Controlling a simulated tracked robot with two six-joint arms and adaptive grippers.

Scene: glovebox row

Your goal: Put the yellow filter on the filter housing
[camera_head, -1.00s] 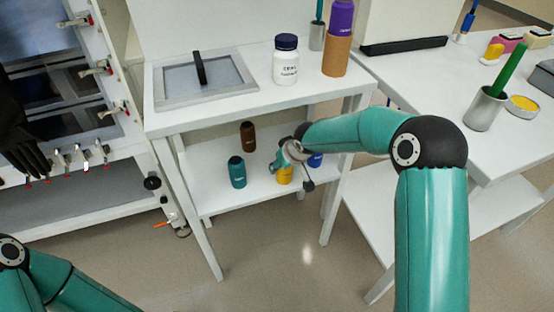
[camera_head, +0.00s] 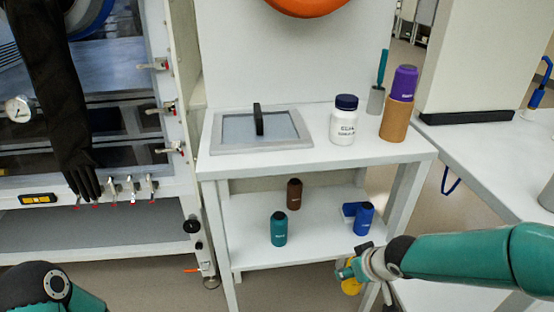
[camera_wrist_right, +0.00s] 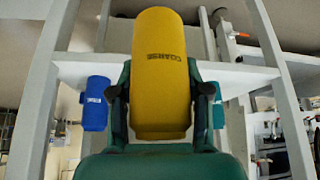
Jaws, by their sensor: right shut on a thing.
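The yellow filter (camera_wrist_right: 162,75), a cylinder with dark lettering, is between the fingers of my right gripper (camera_wrist_right: 161,95), which is shut on it. In the head view the yellow filter (camera_head: 351,287) shows only partly, below my right gripper (camera_head: 354,273), in front of the lower shelf. A tan cylinder (camera_head: 396,119) stands upright on the white table with a purple canister (camera_head: 403,83) on it; I cannot tell whether this is the filter housing. My left gripper is out of view; only part of that arm shows.
The lower shelf (camera_head: 325,250) holds a teal bottle (camera_head: 278,229), a brown bottle (camera_head: 294,194) and a blue bottle (camera_head: 364,219). On the tabletop are a white jar (camera_head: 344,122), a framed panel (camera_head: 228,148) with a black handle, and a grey cup (camera_head: 376,100). The tabletop's front strip is clear.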

